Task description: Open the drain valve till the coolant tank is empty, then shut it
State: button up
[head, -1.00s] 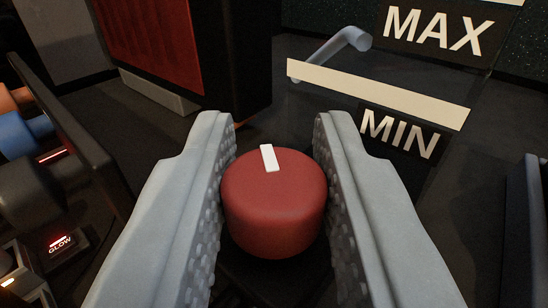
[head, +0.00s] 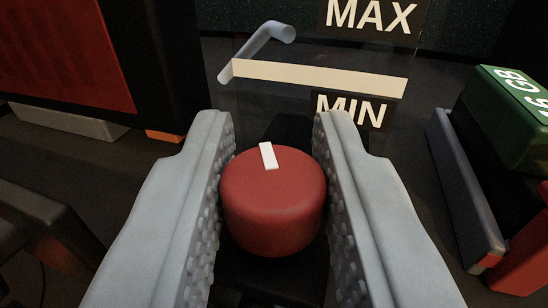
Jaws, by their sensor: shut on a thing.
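A red round valve knob (head: 273,205) with a white pointer mark on top sits in the middle of the head view. My gripper (head: 273,190) has its grey studded fingers on both sides of the knob and is shut on it. The white mark points away from me, tilted slightly left. Behind the knob is the see-through coolant tank, with a pale line (head: 320,76) and the labels MAX (head: 371,17) and MIN (head: 350,109). A clear bent tube (head: 258,48) shows beside them. I see no coloured liquid, and I cannot tell the level.
A black unit with a red ribbed panel (head: 60,55) stands at the left back. At the right is a green-topped block (head: 510,115) with a grey and red part (head: 465,205) close by. Dark floor lies between them and my fingers.

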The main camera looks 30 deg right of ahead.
jog(key=shift+m+g+h, duration=2.9)
jog(key=shift+g+h, duration=0.1)
jog(key=shift+g, duration=0.4)
jog(key=o, duration=1)
jog(key=shift+c, duration=0.2)
jog(key=v, duration=1.7)
jog(key=shift+a, duration=0.3)
jog(key=shift+w, duration=0.15)
